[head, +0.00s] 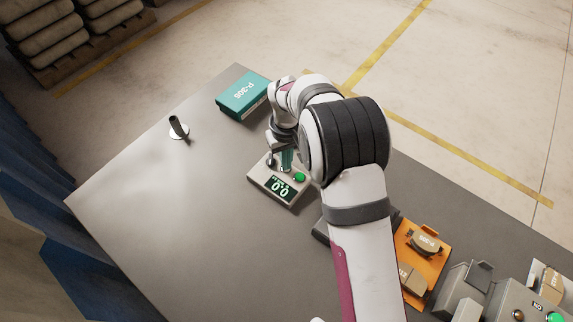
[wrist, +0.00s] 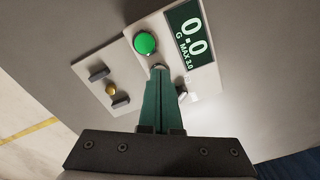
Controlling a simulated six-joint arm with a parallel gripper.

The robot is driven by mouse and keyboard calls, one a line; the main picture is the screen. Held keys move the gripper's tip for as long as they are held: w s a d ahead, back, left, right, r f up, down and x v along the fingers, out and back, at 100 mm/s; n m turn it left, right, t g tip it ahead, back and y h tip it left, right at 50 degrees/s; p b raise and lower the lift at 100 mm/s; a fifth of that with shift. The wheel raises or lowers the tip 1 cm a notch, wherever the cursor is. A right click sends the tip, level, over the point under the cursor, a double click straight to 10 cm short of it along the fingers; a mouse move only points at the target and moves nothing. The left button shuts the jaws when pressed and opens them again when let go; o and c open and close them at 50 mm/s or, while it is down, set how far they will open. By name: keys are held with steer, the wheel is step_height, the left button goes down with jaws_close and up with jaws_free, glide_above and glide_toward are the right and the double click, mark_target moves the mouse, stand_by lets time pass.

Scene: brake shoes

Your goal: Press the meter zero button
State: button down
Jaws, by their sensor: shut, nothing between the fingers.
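The meter (head: 262,178) is a pale box on the grey table, with a dark display (head: 281,188) reading 0.0; the display also shows in the wrist view (wrist: 190,36). A round green button (head: 299,177) sits beside the display; it is also clear in the wrist view (wrist: 145,43). My gripper (head: 287,168) is shut and empty, its green fingers pointing down at the meter. In the wrist view its fingertips (wrist: 160,72) overlap a small pale round part next to the green button. That part is mostly hidden, and I cannot tell whether the tips touch it.
A gold round piece (wrist: 111,89) sits between two dark blocks on the meter's pale plate. An orange tray (head: 425,262) with parts lies right. The table's left side is clear.

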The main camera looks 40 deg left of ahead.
step_height(320, 180, up, 7)
stand_by(0.7)
stand_by(0.4)
